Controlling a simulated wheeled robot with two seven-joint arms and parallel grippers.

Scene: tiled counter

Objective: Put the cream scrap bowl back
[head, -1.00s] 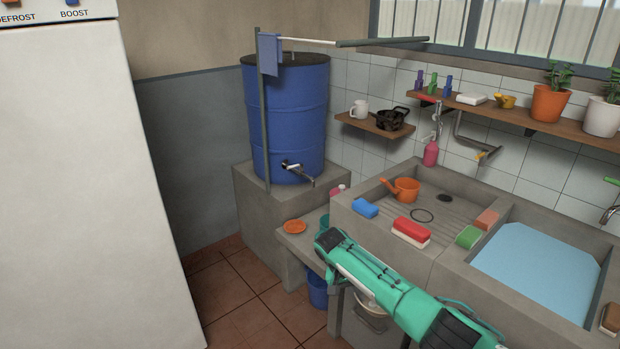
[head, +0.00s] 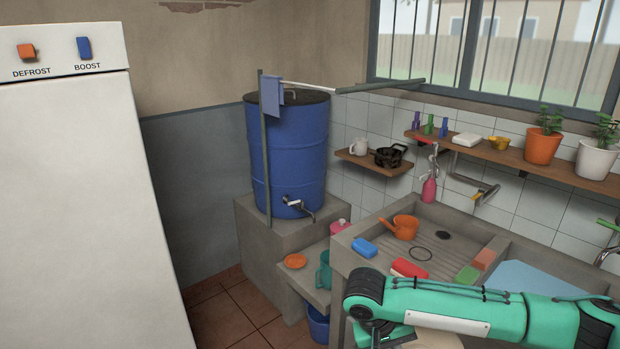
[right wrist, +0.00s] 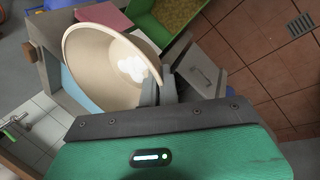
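The cream scrap bowl (right wrist: 104,58) fills the upper left of the right wrist view, tilted, its inside facing the camera with a bright white patch in it. My right gripper (right wrist: 158,92) has its grey fingers at the bowl's near rim and appears shut on it. In the head view, a cream piece of the bowl (head: 432,339) shows at the bottom edge below my green right arm, which hides the rest. My left gripper is not in view.
The sink counter holds a blue brush (head: 364,247), an orange dipper (head: 402,227) and a red brush (head: 409,268). A low ledge with an orange dish (head: 295,261) and a teal jug (head: 325,270) stands left. A green crate (right wrist: 184,25) shows in the wrist view.

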